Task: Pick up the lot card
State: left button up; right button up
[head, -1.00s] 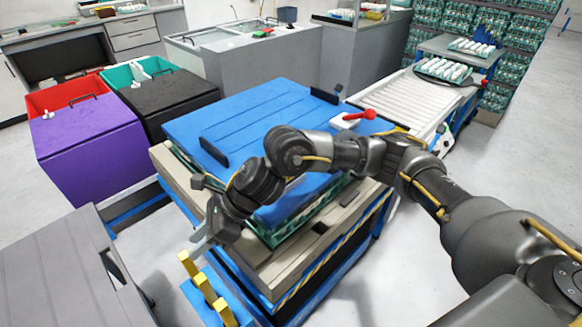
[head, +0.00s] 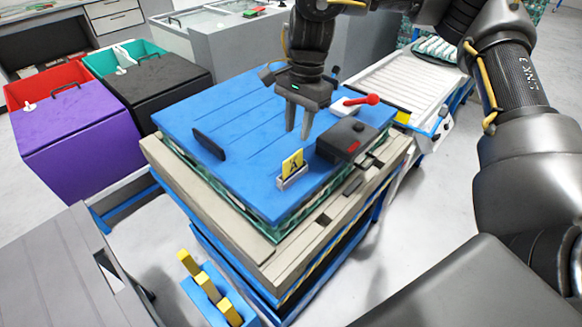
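The lot card (head: 293,161) is a small yellow card with a black mark. It stands upright in a small metallic holder (head: 292,180) near the front edge of the blue lid (head: 235,120). My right gripper (head: 298,132) points down over the lid, behind and above the card in the head view. Its two fingers are apart with nothing between them, and they do not touch the card. My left gripper is not in view.
A dark box (head: 347,139) with a red mark sits right of the card. Behind it is a red-knobbed lever (head: 371,99). A black handle (head: 209,144) stands on the lid's left. Yellow pegs (head: 208,287) stand in a blue block at the front.

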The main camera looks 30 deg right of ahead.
aim_at(293, 156)
notch_tip(293, 156, down, 4)
jog(key=shift+a+r, duration=0.15)
jog(key=shift+r, duration=0.1)
jog(key=shift+s+a+f, duration=0.1)
jog(key=shift+a+f, duration=0.1)
jog(key=shift+f, duration=0.2)
jog(key=f, duration=0.3)
jog(key=shift+s+a+f, duration=0.1)
jog(key=shift+a+f, duration=0.15)
jog(key=shift+f, duration=0.05)
jog(key=shift+a+f, duration=0.1)
jog(key=shift+f, duration=0.3)
grip_shut()
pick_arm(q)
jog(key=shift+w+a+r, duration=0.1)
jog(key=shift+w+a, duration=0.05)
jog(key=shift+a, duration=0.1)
